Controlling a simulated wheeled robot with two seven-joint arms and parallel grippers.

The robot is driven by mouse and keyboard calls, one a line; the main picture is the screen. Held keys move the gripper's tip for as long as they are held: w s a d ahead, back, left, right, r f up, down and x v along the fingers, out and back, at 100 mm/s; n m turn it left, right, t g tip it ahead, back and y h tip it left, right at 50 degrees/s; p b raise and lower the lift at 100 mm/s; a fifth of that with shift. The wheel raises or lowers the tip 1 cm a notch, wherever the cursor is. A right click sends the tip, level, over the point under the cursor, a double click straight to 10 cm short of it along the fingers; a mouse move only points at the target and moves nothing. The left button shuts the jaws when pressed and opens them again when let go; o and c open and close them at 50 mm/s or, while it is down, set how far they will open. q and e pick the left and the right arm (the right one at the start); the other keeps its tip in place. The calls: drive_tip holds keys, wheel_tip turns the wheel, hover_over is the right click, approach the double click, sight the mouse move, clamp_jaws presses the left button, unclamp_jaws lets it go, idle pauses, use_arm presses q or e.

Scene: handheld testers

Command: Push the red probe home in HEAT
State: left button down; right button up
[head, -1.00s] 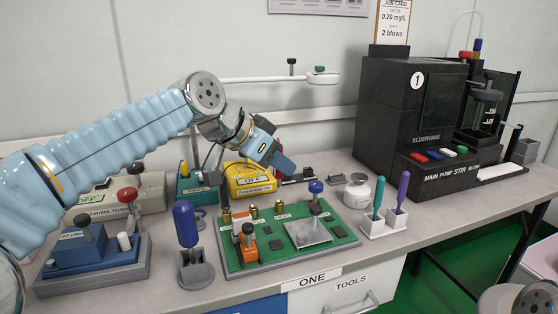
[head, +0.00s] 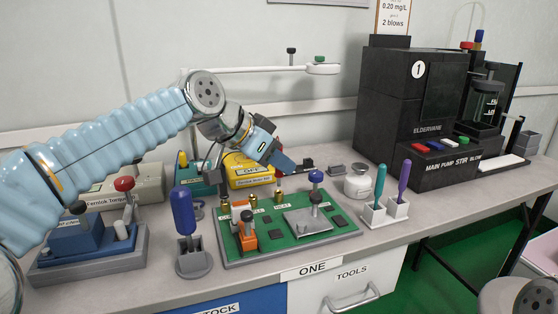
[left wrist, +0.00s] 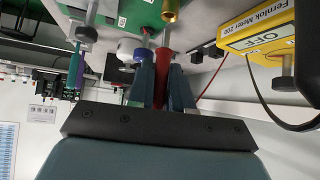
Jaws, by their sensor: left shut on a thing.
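My left gripper (head: 284,163) is behind the back edge of the green board (head: 262,255), beside the yellow meter (head: 245,176). In the left wrist view its two fingers (left wrist: 161,80) are shut on the red probe (left wrist: 162,66). The probe points toward the board's edge, and I cannot tell whether its tip is in a socket. Brass sockets (head: 278,196) stand along the back of the board, and one brass post (left wrist: 170,10) shows close in the left wrist view. The HEAT lettering is too small to read surely. My right gripper is not in view.
A blue-handled tool (head: 183,212) stands in a grey holder left of the board. A white jar (head: 358,182) and two pen-like tools (head: 380,183) stand to its right. The black machine (head: 412,100) fills the back right. A red cable (left wrist: 212,80) runs near the meter.

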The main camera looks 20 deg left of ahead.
use_arm(q)
drive_tip(key=shift+f+b, duration=1.15)
drive_tip(key=shift+f, duration=0.2)
idle(0.3)
drive_tip(key=c, duration=0.9)
unclamp_jaws()
drive_tip(key=shift+c, duration=0.2)
drive_tip(key=shift+s+a+r, duration=0.1)
drive_tip(key=shift+r, duration=0.15)
drive_tip(key=p+v, duration=0.2)
drive_tip(key=v, duration=1.1)
drive_tip(key=shift+s, duration=0.2)
